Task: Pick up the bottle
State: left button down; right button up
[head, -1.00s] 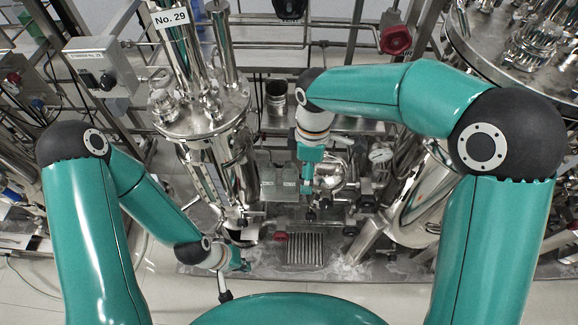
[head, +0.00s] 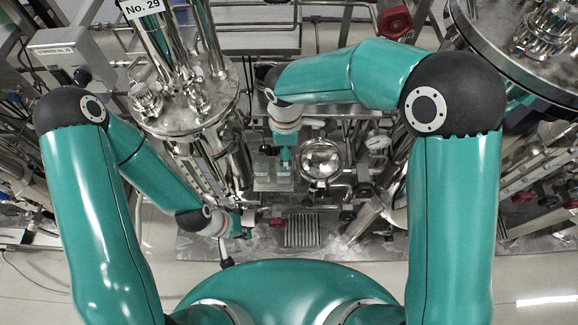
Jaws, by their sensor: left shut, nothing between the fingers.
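Two pale, clear square-looking bottles stand side by side near the middle of the skid: a left bottle (head: 262,178) with a dark top, and a right bottle (head: 285,183). My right gripper (head: 284,164) points down over the right bottle and hides its top. I cannot tell whether its fingers touch the bottle or how far apart they are. My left gripper (head: 245,233) is low at the skid's front edge, below and left of the bottles. It is shut and empty, clear of both bottles.
A steel vessel marked No. 29 (head: 190,110) stands left of the bottles. A round steel part (head: 320,160) and a gauge (head: 378,142) are close on the right.

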jog(key=shift+s+a+f+p, duration=0.1)
jog(key=shift+a+f+p, duration=0.15)
jog(key=shift+f, duration=1.35)
jog(key=shift+s+a+f+p, duration=0.1)
jog(key=shift+f+p, duration=0.1)
jog(key=shift+f, duration=1.35)
jog(key=c, duration=1.2)
